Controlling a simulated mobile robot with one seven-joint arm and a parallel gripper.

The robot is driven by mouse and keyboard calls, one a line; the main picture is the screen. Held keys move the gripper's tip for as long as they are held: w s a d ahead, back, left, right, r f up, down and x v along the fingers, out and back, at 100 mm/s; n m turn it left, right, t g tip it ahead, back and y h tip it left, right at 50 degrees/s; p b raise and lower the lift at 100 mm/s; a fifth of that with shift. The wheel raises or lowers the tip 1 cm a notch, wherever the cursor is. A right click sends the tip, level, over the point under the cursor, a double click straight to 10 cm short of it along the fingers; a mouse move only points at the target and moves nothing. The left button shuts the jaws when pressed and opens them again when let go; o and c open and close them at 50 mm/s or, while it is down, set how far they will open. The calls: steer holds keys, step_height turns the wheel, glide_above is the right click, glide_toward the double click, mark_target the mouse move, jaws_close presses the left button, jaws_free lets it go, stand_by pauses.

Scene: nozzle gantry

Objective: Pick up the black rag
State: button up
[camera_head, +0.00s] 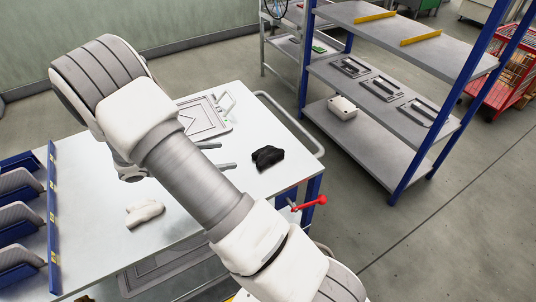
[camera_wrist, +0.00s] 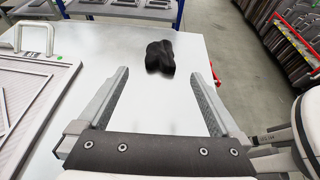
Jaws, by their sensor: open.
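The black rag (camera_head: 267,157) lies crumpled on the white table (camera_head: 190,262) near its right edge in the head view. In the wrist view the black rag (camera_wrist: 160,57) lies beyond the fingertips, between their lines. My gripper (camera_wrist: 161,72) is open and empty, with its two fingers wide apart and pointing toward the rag. In the head view my gripper (camera_head: 222,156) shows only in part to the left of the rag, the rest hidden behind my arm.
A white cloth (camera_head: 145,212) lies on the table at the left. A framed panel (camera_head: 204,116) with a handle lies behind the rag. Blue bins (camera_head: 20,215) line the left edge. A red clamp (camera_head: 309,203) sits at the right edge. A shelf rack (camera_head: 385,95) stands beyond.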

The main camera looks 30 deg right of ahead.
glide_toward(269, 150)
steer(key=x, duration=0.4)
steer(key=shift+d+f+b, duration=0.1)
steer(key=shift+d+b, duration=0.15)
steer(key=shift+b, duration=0.15)
steer(key=shift+x, duration=2.65)
steer(key=shift+s, duration=0.1)
steer(key=c, duration=1.1)
steer(key=shift+c, duration=0.2)
